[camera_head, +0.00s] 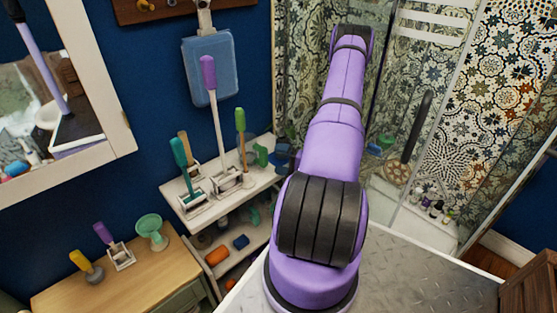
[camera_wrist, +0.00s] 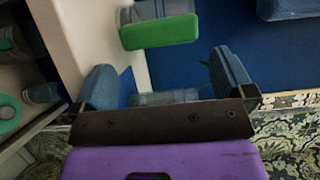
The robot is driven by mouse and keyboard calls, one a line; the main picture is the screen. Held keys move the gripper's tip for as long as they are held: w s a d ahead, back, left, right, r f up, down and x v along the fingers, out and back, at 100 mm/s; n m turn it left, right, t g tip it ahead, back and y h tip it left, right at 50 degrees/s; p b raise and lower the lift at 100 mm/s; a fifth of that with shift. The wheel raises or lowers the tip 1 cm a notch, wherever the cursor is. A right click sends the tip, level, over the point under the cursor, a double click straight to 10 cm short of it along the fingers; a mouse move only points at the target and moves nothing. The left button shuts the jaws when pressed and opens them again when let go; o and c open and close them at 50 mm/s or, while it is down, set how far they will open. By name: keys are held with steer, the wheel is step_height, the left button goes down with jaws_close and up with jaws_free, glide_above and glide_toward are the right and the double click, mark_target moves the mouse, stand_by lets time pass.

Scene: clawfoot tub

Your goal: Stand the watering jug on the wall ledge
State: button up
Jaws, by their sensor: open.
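I cannot single out the watering jug with certainty. A small green object (camera_head: 261,155) stands at the right end of the white shelf unit's top (camera_head: 183,214); its shape is too small to tell. In the wrist view a clear bluish vessel (camera_wrist: 165,97) shows partly between the fingers of my gripper (camera_wrist: 163,75); the dark front plate hides its lower part. My gripper is open, with its two blue-grey fingers wide apart, and I cannot tell whether they touch anything. My arm hides the gripper in the head view. I cannot tell which surface is the wall ledge.
Several brushes in holders stand on the white unit. A wooden cabinet (camera_head: 60,292) at the lower left holds a green cup (camera_head: 152,231). A blue board (camera_head: 210,68) hangs on the wall. A green block-like object (camera_wrist: 160,32) lies beyond my gripper. Patterned tile and glass stand at right.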

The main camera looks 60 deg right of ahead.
steer(key=shift+v, duration=1.35)
steer(key=shift+s, duration=0.2)
steer(key=v, duration=1)
steer(key=shift+s, duration=0.35)
steer(key=shift+d, duration=0.1)
